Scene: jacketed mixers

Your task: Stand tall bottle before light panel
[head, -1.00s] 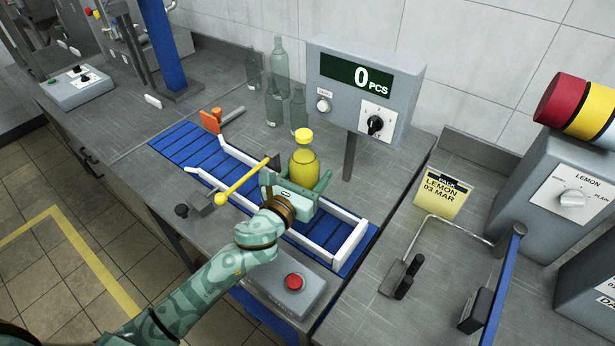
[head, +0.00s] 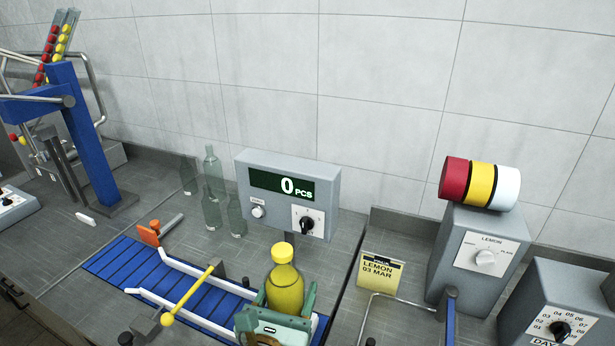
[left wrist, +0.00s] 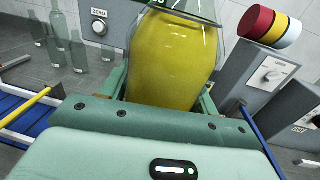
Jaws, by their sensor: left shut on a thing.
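A yellow-filled bottle with a yellow cap (head: 285,288) stands upright in my left gripper (head: 283,303), over the right part of the blue conveyor (head: 117,268). The gripper is shut around the bottle's body, one finger on each side. In the left wrist view the bottle (left wrist: 172,60) fills the middle between the fingers; its cap is out of frame. Its base is hidden by the gripper, so I cannot tell whether it touches the belt. I cannot pick out a light panel for certain. My right gripper is not in view.
A counter display reading 0 PCS (head: 288,190) stands behind the bottle. Several empty glass bottles (head: 211,208) are left of it. White rails and a yellow-knobbed rod (head: 190,293) cross the conveyor. A LEMON card (head: 379,275) and a lemon dial box (head: 478,255) are at right.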

